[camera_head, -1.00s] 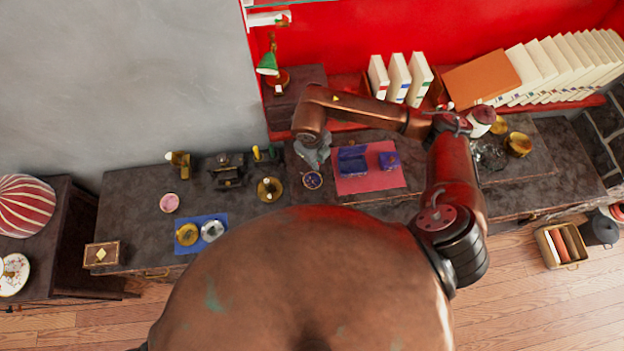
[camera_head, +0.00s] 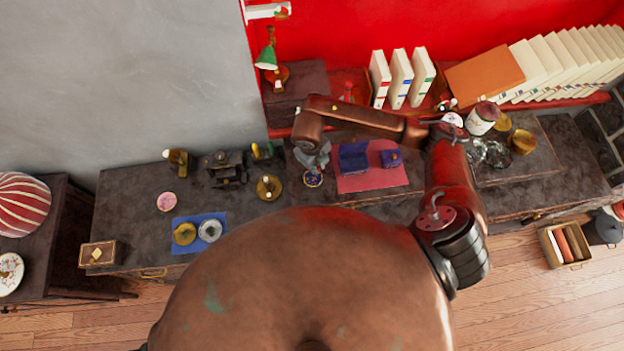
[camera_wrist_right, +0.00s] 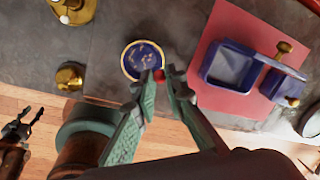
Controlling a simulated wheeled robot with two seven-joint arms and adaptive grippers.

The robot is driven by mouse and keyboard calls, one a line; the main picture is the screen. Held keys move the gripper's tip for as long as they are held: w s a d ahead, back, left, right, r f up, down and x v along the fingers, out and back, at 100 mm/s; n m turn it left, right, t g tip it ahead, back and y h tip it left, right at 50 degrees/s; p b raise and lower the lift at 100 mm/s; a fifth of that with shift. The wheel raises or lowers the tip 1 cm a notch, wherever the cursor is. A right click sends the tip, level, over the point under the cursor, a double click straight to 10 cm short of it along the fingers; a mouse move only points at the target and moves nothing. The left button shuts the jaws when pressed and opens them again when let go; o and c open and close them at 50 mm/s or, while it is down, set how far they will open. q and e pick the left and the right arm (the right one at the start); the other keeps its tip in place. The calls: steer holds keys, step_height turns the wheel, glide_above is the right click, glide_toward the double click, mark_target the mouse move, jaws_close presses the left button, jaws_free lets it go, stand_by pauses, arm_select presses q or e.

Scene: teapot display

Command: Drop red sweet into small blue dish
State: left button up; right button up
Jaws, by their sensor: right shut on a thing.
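The small blue dish (camera_head: 313,180) is round with a gold rim and stands on the dark table just left of the pink-red mat. It also shows in the right wrist view (camera_wrist_right: 139,53), with a patterned inside. My right gripper (camera_wrist_right: 160,76) is shut on the red sweet (camera_wrist_right: 159,74), which is mostly hidden by the fingertips. The fingertips and sweet overlap the dish's near right rim in the wrist view; the height above it is unclear. In the head view my right gripper (camera_head: 314,171) covers part of the dish. My left gripper (camera_wrist_right: 20,124) shows open and empty at the wrist view's lower left.
The red mat (camera_head: 368,181) with blue boxes (camera_head: 353,158) lies right of the dish. A brass piece (camera_head: 269,187) stands to its left. A blue mat (camera_head: 177,222) with two round metal pieces lies further left. Books (camera_head: 400,78) stand behind.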

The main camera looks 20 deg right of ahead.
steer(key=o, duration=0.7)
steer(key=shift+o, duration=0.2)
steer(key=shift+r, duration=0.15)
step_height(320, 180, up, 12)
steer(key=a, duration=0.1)
steer(key=shift+s+a, duration=0.3)
steer(key=shift+a, duration=0.05)
steer(key=shift+f, duration=0.25)
